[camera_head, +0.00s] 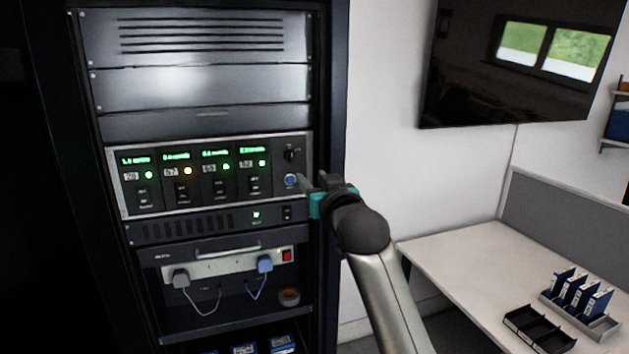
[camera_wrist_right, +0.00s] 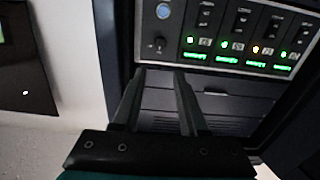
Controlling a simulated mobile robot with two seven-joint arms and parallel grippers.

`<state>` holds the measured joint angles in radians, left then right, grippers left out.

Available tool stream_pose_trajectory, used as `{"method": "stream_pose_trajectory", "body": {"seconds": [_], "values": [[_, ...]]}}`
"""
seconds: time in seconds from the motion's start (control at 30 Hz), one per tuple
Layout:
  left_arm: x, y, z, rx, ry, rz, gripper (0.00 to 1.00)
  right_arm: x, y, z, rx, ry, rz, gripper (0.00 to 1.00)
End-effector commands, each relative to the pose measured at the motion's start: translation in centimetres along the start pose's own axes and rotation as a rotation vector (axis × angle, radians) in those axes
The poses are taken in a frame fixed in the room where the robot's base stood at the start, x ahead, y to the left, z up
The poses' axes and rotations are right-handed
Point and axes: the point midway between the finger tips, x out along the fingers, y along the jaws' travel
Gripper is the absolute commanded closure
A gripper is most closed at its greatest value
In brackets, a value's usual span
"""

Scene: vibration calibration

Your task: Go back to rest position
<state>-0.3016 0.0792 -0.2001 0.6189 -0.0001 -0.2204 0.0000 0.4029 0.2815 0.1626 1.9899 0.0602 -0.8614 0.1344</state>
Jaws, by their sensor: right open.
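My right gripper (camera_head: 308,184) reaches in from the right, level with the lower right corner of the silver-framed calibration panel (camera_head: 212,210) in the rack. It is open and empty. Its fingertips are near the blue round button (camera_head: 291,180); whether they touch it I cannot tell. In the right wrist view the two fingers (camera_wrist_right: 161,78) are apart with nothing between them, and the panel (camera_wrist_right: 225,72) appears upside down, with the blue button (camera_wrist_right: 163,11) beyond the tips. Of the panel's lamps, one is amber (camera_head: 188,171) and the others are green. My left gripper is not in view.
The rack's right post (camera_head: 333,100) stands close beside my right gripper. Below the panel is a power strip (camera_head: 225,266) with two plugs and a red switch. A white desk (camera_head: 465,260) at right holds a black tray (camera_head: 538,329) and blue modules (camera_head: 580,292). A dark screen (camera_head: 510,70) hangs above.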

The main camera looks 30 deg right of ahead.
Motion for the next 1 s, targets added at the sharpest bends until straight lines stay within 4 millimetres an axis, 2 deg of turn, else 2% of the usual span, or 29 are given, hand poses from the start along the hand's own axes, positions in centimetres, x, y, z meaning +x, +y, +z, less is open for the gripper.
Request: {"method": "stream_pose_trajectory", "body": {"seconds": [0.4,0.47,0.53,0.57,0.67,0.7,0.83,1.0], "values": [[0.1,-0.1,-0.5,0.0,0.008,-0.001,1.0,0.0,0.0,0.1,0.0,-0.001,0.0,0.57],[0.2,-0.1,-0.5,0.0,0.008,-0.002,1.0,0.1,-0.1,0.8,-0.001,-0.01,-0.001,0.57],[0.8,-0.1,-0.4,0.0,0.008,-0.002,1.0,0.4,-0.3,2.7,-0.004,-0.036,-0.005,0.57],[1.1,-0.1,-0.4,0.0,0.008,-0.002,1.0,0.6,-0.4,4.0,-0.007,-0.053,-0.007,0.57],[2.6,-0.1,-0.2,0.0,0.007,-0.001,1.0,1.2,-1.1,10.2,-0.019,-0.133,-0.019,0.57],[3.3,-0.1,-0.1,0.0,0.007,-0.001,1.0,1.4,-1.4,13.3,-0.026,-0.171,-0.025,0.57],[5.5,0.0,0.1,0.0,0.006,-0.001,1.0,1.1,-2.5,23.4,-0.051,-0.3,-0.046,0.57],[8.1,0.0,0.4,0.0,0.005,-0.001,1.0,-1.1,-3.6,36.3,-0.084,-0.463,-0.074,0.57]]}}
